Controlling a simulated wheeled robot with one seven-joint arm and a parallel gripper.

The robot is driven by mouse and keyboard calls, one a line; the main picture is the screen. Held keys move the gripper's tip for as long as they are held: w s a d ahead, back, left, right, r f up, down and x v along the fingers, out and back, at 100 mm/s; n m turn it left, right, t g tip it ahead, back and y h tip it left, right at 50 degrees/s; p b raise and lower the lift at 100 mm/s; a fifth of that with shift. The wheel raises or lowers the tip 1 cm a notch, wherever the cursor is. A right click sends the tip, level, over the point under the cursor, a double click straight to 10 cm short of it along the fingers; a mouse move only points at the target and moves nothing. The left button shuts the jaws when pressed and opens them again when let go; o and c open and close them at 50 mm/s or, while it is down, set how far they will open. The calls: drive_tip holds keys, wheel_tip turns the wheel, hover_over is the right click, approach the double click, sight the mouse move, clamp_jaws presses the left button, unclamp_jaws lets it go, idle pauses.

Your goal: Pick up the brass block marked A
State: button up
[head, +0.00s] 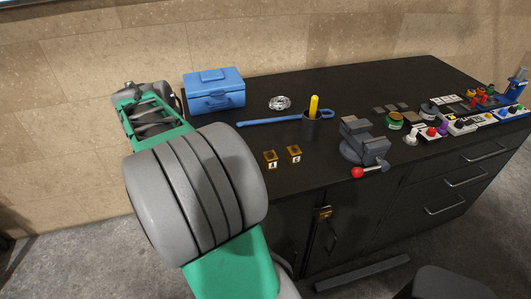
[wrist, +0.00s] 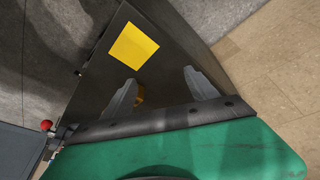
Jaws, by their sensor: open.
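Two small brass blocks stand near the table's front edge in the head view. The left block (head: 270,159) has a dark label that seems to read A. The right block (head: 294,154) has another mark, too small to read surely. My gripper (wrist: 160,77) is open in the wrist view, with its two grey fingers apart and nothing seen held between them. A small brass-coloured piece (wrist: 140,97) shows partly behind the left finger; I cannot tell which block it is. In the head view my arm hides the gripper.
A vise (head: 362,140) with a red-knobbed handle stands right of the blocks. A flat yellow square (wrist: 133,46) shows in the wrist view. Several parts crowd the right end.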

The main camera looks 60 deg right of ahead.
drive_tip(key=s+d+m+g+p, duration=0.15)
drive_tip(key=s+d+m, duration=0.3)
drive_tip(key=d, duration=0.45)
drive_tip(key=m+g, duration=0.2)
drive_tip(key=m, duration=0.5)
approach(270, 155)
drive_tip(key=s+f, duration=0.1)
drive_tip(key=shift+n+y, duration=0.25)
drive_tip(key=shift+y, duration=0.05)
drive_tip(key=x, duration=0.2)
drive_tip(key=p+x, duration=0.1)
drive_tip(key=x, duration=0.1)
drive_tip(key=p+x, duration=0.1)
drive_tip(key=x, duration=0.1)
drive_tip(key=shift+w+d+f, duration=0.1)
drive_tip(key=shift+d+f, duration=0.15)
drive_tip(key=shift+d, duration=0.2)
drive_tip(key=shift+d+f, duration=0.15)
drive_tip(key=shift+f, duration=0.3)
drive_tip(key=shift+c, duration=0.5)
clamp_jaws()
drive_tip(key=shift+r, duration=0.1)
